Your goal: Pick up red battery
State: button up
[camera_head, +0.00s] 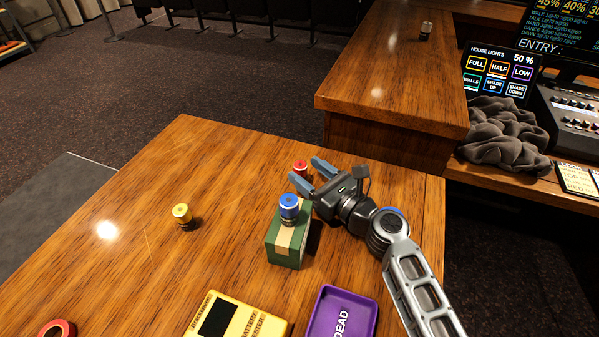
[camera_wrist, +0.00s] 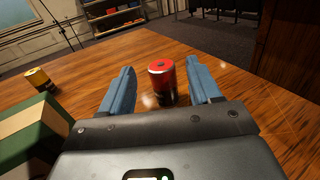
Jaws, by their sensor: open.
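The red battery (camera_wrist: 162,84) stands upright on the wooden desk. In the wrist view it is between the two blue fingers of my gripper (camera_wrist: 163,92), with a visible gap on each side. In the head view the red battery (camera_head: 300,168) shows its red top just beyond the fingers, its lower part partly hidden. My gripper (camera_head: 308,175) is open, low over the desk, and holds nothing.
A green box (camera_head: 289,246) with a blue battery (camera_head: 289,208) on top stands close beside my gripper. A yellow battery (camera_head: 182,214) stands further left. A yellow battery tester (camera_head: 240,318) and a purple tray (camera_head: 371,309) lie at the front. The desk's far left is clear.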

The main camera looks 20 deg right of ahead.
aim_at(300, 164)
jog(key=x, duration=0.3)
jog(key=shift+w+r, duration=0.15)
jog(key=shift+w, duration=0.05)
jog(key=c, duration=1.1)
jog(key=shift+r, duration=0.1)
